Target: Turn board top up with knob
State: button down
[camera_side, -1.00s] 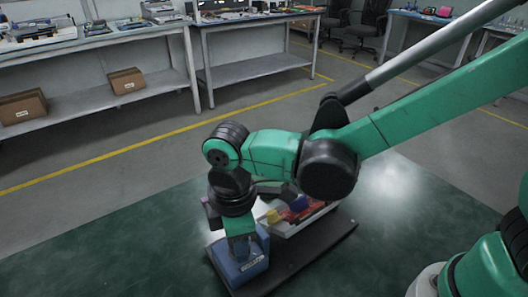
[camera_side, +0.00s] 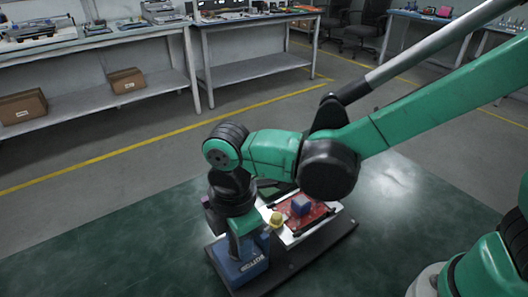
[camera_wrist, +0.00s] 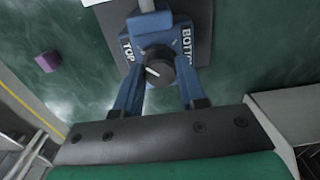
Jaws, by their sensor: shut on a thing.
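The red board (camera_side: 319,211) lies roughly level in its white frame, with a blue block (camera_side: 301,204) standing up on its upper face and a yellow part (camera_side: 277,219) near its left edge. A blue box (camera_side: 240,262) stands at the near left of the frame; the wrist view shows it marked TOP and BOTTOM (camera_wrist: 187,42). The dark round knob (camera_wrist: 158,72) with a white pointer line is on this box. My gripper (camera_wrist: 160,80) is shut on the knob, one finger on each side. The side view hides the knob behind my gripper (camera_side: 243,247).
Box and frame share a dark base plate (camera_side: 330,245) on the green table. A purple cube (camera_wrist: 47,62) lies on the table left of the box in the wrist view. Table around the base is otherwise clear. Benches (camera_side: 255,72) stand far behind.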

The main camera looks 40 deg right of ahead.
jog(key=c, duration=0.8)
grip_release()
jog(key=shift+r, duration=0.15)
jog(key=shift+r, duration=2.7)
jog(key=d+r+m+t, duration=0.1)
jog(key=d+m, duration=0.2)
jog(key=d, duration=0.1)
jog(key=w+d+m+t, duration=0.1)
jog(key=d+m, duration=0.2)
jog(key=d, duration=0.1)
jog(key=d+r+m+t+y, duration=0.1)
jog(key=d+m, duration=0.2)
jog(key=d, duration=0.1)
jog(key=shift+w+r+m+t, duration=0.15)
jog(key=shift+r+m+t, duration=0.15)
jog(key=shift+r+m, duration=0.1)
jog(key=d+m+t, duration=0.1)
jog(key=d+m, duration=0.1)
jog(key=s+d+m+t, duration=0.1)
jog(key=d+m, duration=0.2)
jog(key=d+m+t+h, duration=0.1)
jog(key=d+m, duration=0.2)
jog(key=shift+s+d+f+t, duration=0.15)
jog(key=shift+s+f+t, duration=0.1)
jog(key=shift+s+t, duration=0.05)
